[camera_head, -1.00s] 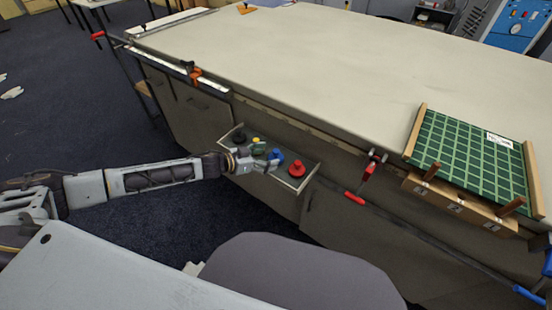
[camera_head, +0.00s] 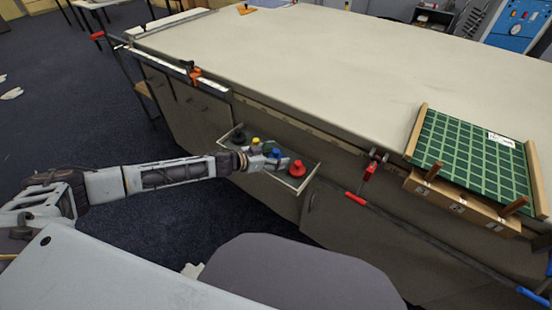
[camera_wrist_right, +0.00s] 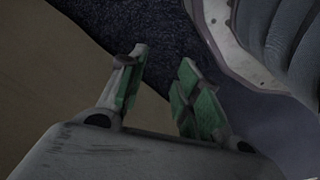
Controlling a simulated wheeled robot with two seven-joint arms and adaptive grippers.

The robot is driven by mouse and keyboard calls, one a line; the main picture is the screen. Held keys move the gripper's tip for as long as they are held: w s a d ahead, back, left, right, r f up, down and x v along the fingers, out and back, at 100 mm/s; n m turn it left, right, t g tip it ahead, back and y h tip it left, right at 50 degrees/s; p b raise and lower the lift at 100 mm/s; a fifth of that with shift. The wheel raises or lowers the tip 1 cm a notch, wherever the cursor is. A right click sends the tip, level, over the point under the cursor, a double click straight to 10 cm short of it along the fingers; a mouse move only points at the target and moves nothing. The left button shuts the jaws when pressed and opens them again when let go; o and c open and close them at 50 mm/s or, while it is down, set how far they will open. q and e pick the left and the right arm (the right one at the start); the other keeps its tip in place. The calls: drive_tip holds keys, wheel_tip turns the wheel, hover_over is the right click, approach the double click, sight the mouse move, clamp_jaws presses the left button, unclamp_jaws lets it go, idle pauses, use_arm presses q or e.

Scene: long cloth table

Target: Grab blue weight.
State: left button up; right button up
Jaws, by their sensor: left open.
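The blue weight (camera_head: 277,153) stands in an open shallow drawer (camera_head: 287,180) at the front of the long table, partly hidden by my left gripper. My left gripper (camera_head: 280,162) is open, with its fingers right at the blue weight; whether they touch it I cannot tell. In the drawer a red weight (camera_head: 297,168) stands to the right, a black weight (camera_head: 238,137) at the left end and a small yellow one (camera_head: 256,141) between. In the right wrist view my right gripper (camera_wrist_right: 165,75) is open and empty, with green finger pads.
The long table (camera_head: 320,65) has a wide clear top. A green gridded board (camera_head: 470,150) in a wooden frame sits at its right end. A red clamp (camera_head: 368,172) hangs on the front edge. A grey chair (camera_head: 300,275) stands in front.

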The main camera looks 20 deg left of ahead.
sight(276, 150)
use_arm(q)
drive_tip(key=c, duration=0.5)
drive_tip(key=shift+r, duration=0.1)
drive_tip(key=c, duration=1)
drive_tip(key=shift+o, duration=0.2)
use_arm(e)
drive_tip(key=shift+w+r, duration=0.2)
drive_tip(key=shift+w, duration=0.45)
